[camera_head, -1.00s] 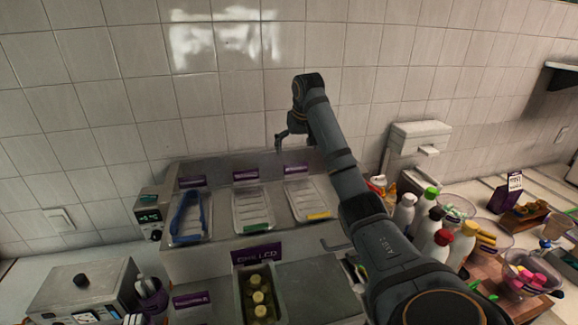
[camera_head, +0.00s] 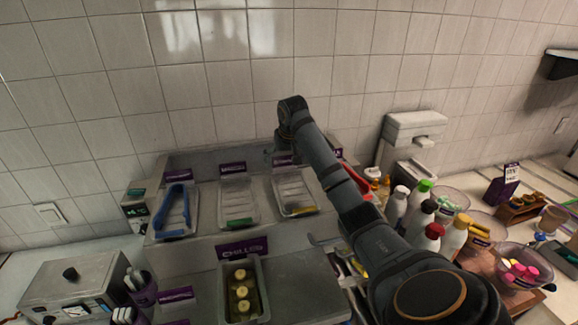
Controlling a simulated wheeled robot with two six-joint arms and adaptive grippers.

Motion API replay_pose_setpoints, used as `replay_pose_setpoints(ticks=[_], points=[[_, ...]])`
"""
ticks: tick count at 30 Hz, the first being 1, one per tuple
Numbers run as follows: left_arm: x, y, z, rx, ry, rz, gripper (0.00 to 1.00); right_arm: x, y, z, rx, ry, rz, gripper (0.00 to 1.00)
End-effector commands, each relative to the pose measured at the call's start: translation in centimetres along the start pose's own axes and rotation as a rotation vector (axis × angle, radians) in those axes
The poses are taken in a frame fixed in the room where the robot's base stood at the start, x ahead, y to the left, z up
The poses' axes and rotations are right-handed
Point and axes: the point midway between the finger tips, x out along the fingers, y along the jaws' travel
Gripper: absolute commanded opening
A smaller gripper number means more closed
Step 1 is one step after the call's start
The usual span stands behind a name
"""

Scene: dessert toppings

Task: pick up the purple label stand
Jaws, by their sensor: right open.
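Several purple label stands are in view. Three stand along the back of the tray shelf: one behind the left tray (camera_head: 178,175), one behind the middle tray (camera_head: 232,168) and one behind the right tray (camera_head: 286,160). A larger purple sign (camera_head: 243,249) stands on the front of the shelf, and another purple label (camera_head: 176,295) is at the lower left. My right gripper (camera_head: 270,152) is small in view, open, just left of and close to the label behind the right tray. Whether they touch is unclear. My left gripper is out of view.
Blue tongs (camera_head: 173,212) lie in the left tray. Several sauce bottles (camera_head: 434,238) and bowls stand right of my arm. A purple box with a white card (camera_head: 503,185) is at the far right. The tiled wall (camera_head: 130,120) closes off the back.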

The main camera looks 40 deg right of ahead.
Motion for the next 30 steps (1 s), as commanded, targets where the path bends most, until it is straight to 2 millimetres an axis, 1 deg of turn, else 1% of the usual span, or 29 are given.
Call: replay_pose_setpoints(ticks=[2,5,6,15,17,18,26,30], points=[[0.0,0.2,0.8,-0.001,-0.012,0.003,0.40,0.1,-0.1,0.0,0.000,0.001,-0.001,1.00],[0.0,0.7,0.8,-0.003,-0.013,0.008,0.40,0.0,-0.1,0.0,0.000,0.001,-0.001,1.00],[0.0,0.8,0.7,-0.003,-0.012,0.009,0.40,0.0,-0.1,0.0,0.000,0.001,-0.001,0.97],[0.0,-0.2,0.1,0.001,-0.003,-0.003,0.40,0.0,0.0,0.0,0.000,0.001,-0.001,0.56],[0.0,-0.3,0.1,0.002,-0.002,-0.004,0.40,0.0,0.0,0.0,0.000,0.000,0.000,0.48],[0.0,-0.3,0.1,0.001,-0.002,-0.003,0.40,0.0,0.0,0.0,0.000,0.000,0.000,0.46],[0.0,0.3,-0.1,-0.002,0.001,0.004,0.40,0.0,0.1,0.0,0.001,-0.001,0.002,0.46],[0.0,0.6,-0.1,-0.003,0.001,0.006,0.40,-0.8,0.6,-0.6,0.004,0.000,0.002,0.45]])
